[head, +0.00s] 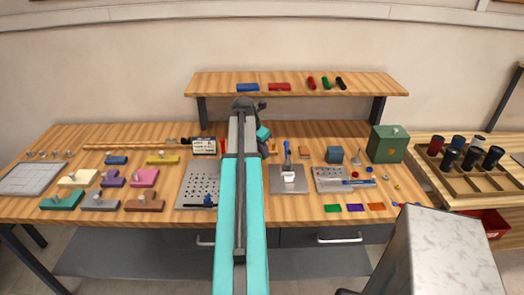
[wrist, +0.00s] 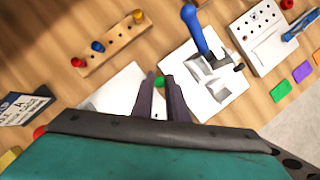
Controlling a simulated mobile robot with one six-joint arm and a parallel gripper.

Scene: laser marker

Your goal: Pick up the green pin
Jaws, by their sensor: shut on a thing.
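The green pin (wrist: 158,82) shows as a small round green end between my fingertips in the wrist view. My gripper (wrist: 160,84) is shut on it. The pin's lower part is hidden by the fingers, and I cannot tell whether it is clear of the surface below. A pale plate (wrist: 113,94) lies under and to the left of the fingers. In the head view my arm covers the fingertips and the pin.
A wooden rack (wrist: 118,45) with red, blue and yellow pins lies up-left. A blue-handled lever press (wrist: 193,28) stands close on the right. Beyond it are a white perforated block (wrist: 262,35) and coloured tiles (wrist: 279,92). A shelf (head: 300,88) spans behind the bench.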

